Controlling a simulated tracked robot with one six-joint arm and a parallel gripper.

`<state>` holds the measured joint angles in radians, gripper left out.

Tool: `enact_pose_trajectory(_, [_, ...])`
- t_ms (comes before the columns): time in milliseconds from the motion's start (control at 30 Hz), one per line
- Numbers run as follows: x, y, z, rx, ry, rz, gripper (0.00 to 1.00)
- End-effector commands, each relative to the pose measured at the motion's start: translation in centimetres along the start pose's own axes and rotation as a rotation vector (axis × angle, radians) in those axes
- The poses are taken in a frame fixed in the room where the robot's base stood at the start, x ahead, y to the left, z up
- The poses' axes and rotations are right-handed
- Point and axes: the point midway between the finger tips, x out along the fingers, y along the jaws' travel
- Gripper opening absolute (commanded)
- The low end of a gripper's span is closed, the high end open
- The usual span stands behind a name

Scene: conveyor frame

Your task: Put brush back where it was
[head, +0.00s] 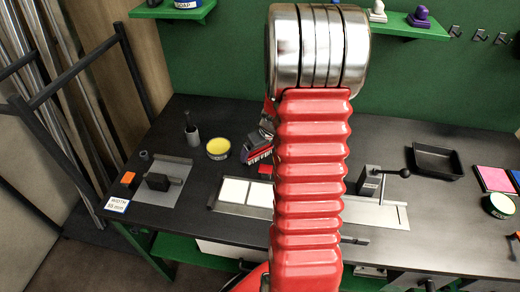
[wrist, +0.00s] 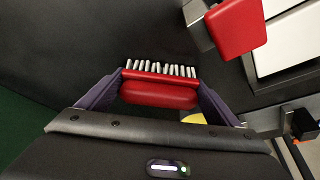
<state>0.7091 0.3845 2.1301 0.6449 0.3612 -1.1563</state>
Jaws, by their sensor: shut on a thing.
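The brush (wrist: 158,93) has a red body and a row of white bristles. In the wrist view my gripper (wrist: 160,82) is shut on it, with one purple finger at each end of the body. The bristles point away from my palm. In the head view the brush (head: 258,153) shows left of my red arm, right of the yellow tin, partly hidden by the arm. I cannot tell whether it touches the dark table (head: 390,205).
A red block (wrist: 237,25) is close by in the wrist view. White tiles (head: 248,193) lie on a metal plate in front. A black tray (head: 435,161) is at right.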

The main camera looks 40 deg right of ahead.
Motion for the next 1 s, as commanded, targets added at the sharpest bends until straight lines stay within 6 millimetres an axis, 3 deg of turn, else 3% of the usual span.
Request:
enact_pose_trajectory(333, [0.19,0.05,0.07,-0.001,0.001,0.001,0.61])
enact_pose_trajectory(367, [0.22,0.05,0.08,-0.001,0.001,0.001,0.86])
enact_pose_trajectory(567, [0.18,0.06,0.07,-0.001,0.001,0.001,1.00])
enact_pose_trajectory(1000, [-0.66,0.13,-0.05,0.000,0.003,0.002,1.00])
